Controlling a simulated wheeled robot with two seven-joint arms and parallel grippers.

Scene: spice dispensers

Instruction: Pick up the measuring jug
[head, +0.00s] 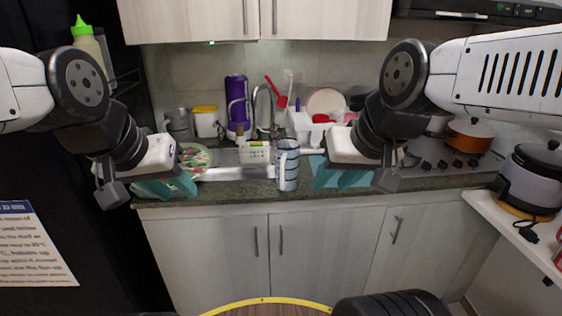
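The measuring jug (287,171) is a tall cup with bluish-grey bands and a pale handle on its left side. It stands upright on the dark counter near its front edge, in the middle of the head view. My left gripper (140,192) is to the left of the jug, with its fingers spread apart and nothing between them. My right gripper (352,184) is to the right of the jug, also with its fingers spread and empty. Both are apart from the jug, and the right one is closer to it in the picture.
A white basket (256,153) stands just behind the jug by the sink. A patterned plate (193,157) is at the left. A purple dispenser (237,105) and a dish rack (305,126) stand farther back. A stove (445,165) with an orange pot (470,136) is at the right.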

